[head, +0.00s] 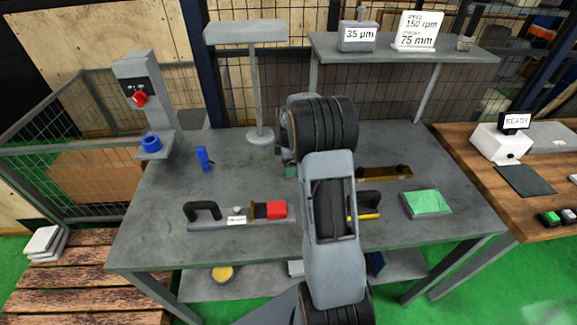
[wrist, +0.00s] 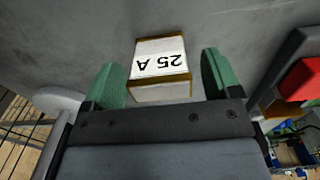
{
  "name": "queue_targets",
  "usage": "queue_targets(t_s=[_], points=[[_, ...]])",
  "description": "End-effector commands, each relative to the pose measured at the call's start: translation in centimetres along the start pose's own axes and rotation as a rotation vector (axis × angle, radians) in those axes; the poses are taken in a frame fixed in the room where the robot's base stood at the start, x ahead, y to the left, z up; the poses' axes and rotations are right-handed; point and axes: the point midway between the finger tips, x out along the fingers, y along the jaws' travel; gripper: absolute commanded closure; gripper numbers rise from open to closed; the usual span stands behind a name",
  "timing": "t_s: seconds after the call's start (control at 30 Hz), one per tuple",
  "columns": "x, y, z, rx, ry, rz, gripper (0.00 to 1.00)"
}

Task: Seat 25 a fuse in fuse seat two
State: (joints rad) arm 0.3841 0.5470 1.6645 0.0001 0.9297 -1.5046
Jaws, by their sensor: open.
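A white box-shaped fuse (wrist: 162,62) with brown edges, marked 25 A, lies on the grey bench in the wrist view, its label upside down. My gripper (wrist: 162,80) is open, its green fingers on either side of the fuse with a visible gap on each side. I cannot tell how high the fingers are above the bench. In the head view my arm hides the fuse and most of the gripper. A base with a black handle and a red block (head: 276,209) lies left of my arm; no fuse seat number is readable.
A brown bar (head: 385,172), a second black handle (head: 368,199) and a green pad (head: 427,203) lie right of my arm. A small blue object (head: 204,158) and a post stand (head: 262,134) are on the left half. Bare bench (head: 165,205) shows at far left.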

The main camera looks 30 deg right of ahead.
Motion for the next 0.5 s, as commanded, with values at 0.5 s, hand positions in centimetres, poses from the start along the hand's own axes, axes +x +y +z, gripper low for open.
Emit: queue_targets(t_s=[0.5], points=[[0.34, -0.01, -0.02, 0.0, 0.0, 0.0, 0.37]])
